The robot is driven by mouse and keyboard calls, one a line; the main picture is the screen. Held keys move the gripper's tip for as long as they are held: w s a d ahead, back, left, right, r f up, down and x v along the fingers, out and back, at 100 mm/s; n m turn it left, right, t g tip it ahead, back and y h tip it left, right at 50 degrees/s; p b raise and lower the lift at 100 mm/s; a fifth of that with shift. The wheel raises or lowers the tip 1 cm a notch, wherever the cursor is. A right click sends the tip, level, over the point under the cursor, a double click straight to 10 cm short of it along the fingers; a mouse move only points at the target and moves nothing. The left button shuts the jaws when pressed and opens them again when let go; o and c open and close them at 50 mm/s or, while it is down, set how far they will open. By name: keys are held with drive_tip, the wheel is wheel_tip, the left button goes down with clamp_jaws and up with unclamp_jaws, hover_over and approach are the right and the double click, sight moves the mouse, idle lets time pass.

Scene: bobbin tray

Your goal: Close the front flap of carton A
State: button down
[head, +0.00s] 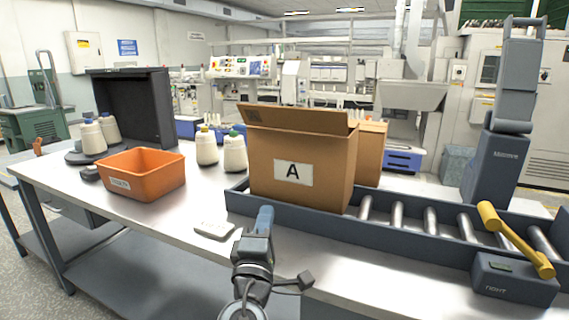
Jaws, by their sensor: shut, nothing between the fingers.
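Carton A (318,165) is a brown box with a white label "A" on its front. It stands upright at the left end of the roller conveyor (412,239). A flap (295,119) stands up along its top front edge, not lying flat; it hides the carton's opening. My gripper (265,215) is shut and empty. In the picture it is below and left of the label, by the conveyor's near rail, apart from the flap. The rest of my arm reaches down to the bottom edge.
A second carton (371,152) stands behind carton A. An orange bin (143,178), pale bobbins (207,147) and a black open case (133,105) are on the left. A small pale device (214,229) lies near the gripper. A yellow lever (512,240) is at right.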

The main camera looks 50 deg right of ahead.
sight(288, 109)
wheel_tip(288, 109, up, 10)
drive_tip(key=w+m+g+h+b, duration=0.1)
drive_tip(key=w+m+g+h, duration=0.1)
drive_tip(key=m+g+h, duration=0.3)
drive_tip(key=shift+n+h, duration=0.5)
drive_tip(key=shift+n, duration=0.1)
drive_tip(key=p+x, duration=0.3)
drive_tip(key=x, duration=1.1)
drive_tip(key=shift+w+d+f, duration=0.1)
drive_tip(key=shift+p, duration=0.45)
